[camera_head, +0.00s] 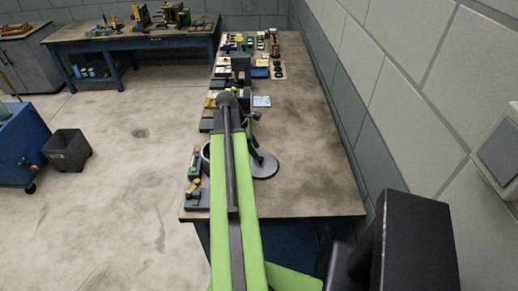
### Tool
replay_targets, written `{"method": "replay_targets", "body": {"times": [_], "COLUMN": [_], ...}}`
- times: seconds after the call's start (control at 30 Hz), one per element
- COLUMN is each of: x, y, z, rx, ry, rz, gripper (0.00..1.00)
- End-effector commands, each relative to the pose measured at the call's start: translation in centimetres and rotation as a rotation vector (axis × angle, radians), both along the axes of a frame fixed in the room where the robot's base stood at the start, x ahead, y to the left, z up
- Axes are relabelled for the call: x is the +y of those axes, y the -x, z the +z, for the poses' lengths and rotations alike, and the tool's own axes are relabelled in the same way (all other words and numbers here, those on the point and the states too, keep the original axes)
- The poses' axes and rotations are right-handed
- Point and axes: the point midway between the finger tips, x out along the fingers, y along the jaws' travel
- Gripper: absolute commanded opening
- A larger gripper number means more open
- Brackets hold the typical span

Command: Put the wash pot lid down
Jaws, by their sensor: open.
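A round grey disc, which looks like the wash pot lid (268,170), appears to lie flat on the bench top, just right of my green arm. My gripper (256,159) is small and dark in this view, open, and right at the lid's upper left edge. I cannot tell whether its fingers touch the lid. A round dark rim, possibly the wash pot (205,153), shows left of my arm at the bench's left edge. My arm hides most of it.
The long workbench (310,150) is clear on its right side, along the block wall. A light blue item (261,101) lies beyond my gripper. A bin (68,150) stands on the floor.

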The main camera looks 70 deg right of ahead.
Motion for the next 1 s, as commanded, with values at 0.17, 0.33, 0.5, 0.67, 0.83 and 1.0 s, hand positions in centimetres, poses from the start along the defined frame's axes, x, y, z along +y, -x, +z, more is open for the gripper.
{"method": "replay_targets", "body": {"times": [0.17, 0.33, 0.5, 0.67, 0.83, 1.0], "x": [0.6, 0.9, 1.0, 1.0, 5.1, 18.5], "y": [-1.6, -2.4, -2.5, -2.6, -8.8, -22.1], "z": [5.3, 7.0, 6.8, 6.7, 6.4, 5.6], "rx": [0.0, 0.0, 0.0, 0.0, -0.057, -0.206], "ry": [0.001, -0.001, -0.001, -0.001, 0.028, 0.057], "rz": [0.001, 0.0, -0.001, -0.001, -0.014, -0.088], "gripper": [0.46, 0.46, 0.46, 0.46, 0.46, 0.46]}}
